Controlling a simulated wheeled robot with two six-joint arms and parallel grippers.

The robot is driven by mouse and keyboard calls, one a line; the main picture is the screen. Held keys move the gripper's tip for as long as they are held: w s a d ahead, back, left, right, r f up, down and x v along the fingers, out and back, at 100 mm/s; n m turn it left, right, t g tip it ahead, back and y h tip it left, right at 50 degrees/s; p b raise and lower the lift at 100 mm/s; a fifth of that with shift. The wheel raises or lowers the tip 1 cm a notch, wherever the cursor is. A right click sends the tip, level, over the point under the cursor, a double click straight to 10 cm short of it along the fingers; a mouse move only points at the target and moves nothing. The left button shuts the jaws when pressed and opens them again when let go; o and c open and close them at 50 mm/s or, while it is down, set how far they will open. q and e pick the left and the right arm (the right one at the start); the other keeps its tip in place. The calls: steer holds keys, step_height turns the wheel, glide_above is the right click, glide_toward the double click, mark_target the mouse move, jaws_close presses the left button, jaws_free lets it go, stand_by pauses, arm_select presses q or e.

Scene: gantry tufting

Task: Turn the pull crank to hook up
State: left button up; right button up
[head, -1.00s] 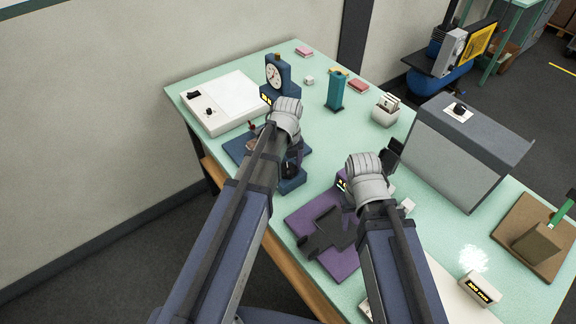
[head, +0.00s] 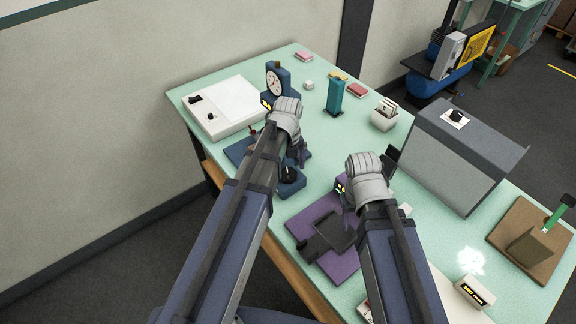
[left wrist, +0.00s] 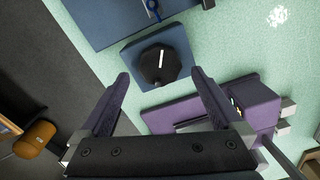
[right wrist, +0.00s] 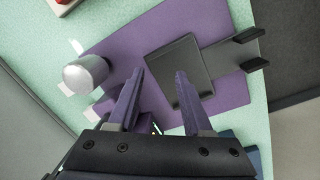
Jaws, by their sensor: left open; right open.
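A black faceted knob (left wrist: 160,66) with a white line sits on a small blue block (left wrist: 178,43); it appears to be the pull crank, though no label shows. The knob also shows in the head view (head: 291,174) below my left wrist. My left gripper (left wrist: 160,76) is open and empty, its purple fingers on either side of the knob in the picture; the remaining gap is unclear. My right gripper (right wrist: 160,76) is open and empty over a purple fixture (right wrist: 235,92) with a black plate (right wrist: 180,72) on it. My wrist hides its fingers in the head view.
A dial gauge stand (head: 278,82) and a white box (head: 228,106) stand at the back left. A silver rounded post (right wrist: 85,74) rises beside the purple fixture. A grey sloped housing (head: 448,150) stands right. The green table has clear patches between them.

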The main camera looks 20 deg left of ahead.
mark_target(289, 175)
arm_select(q)
step_height(289, 175, up, 5)
steer(key=p, duration=0.4)
steer(key=shift+r, duration=0.15)
arm_select(e)
step_height(289, 175, up, 5)
steer(key=shift+r, duration=0.15)
arm_select(q)
steer(key=shift+s+d+n, duration=0.2)
steer(key=shift+n, duration=0.1)
arm_select(e)
step_height(289, 175, down, 4)
steer(key=b, duration=0.3)
steer(key=shift+b, duration=0.35)
arm_select(q)
steer(key=s+d+f+n, duration=0.1)
steer(key=s+d+n, duration=0.2)
steer(key=n, duration=0.5)
steer(key=s+d+f+n, duration=0.1)
steer(key=s+d+n, duration=0.2)
steer(key=s+n, duration=0.3)
steer(key=s+d+f+n+y, duration=0.1)
steer(key=s+d+n, duration=0.3)
steer(key=n, duration=0.6)
steer(key=shift+s+f+n, duration=0.4)
steer(key=shift+s+f, duration=0.15)
steer(key=shift+f, duration=0.05)
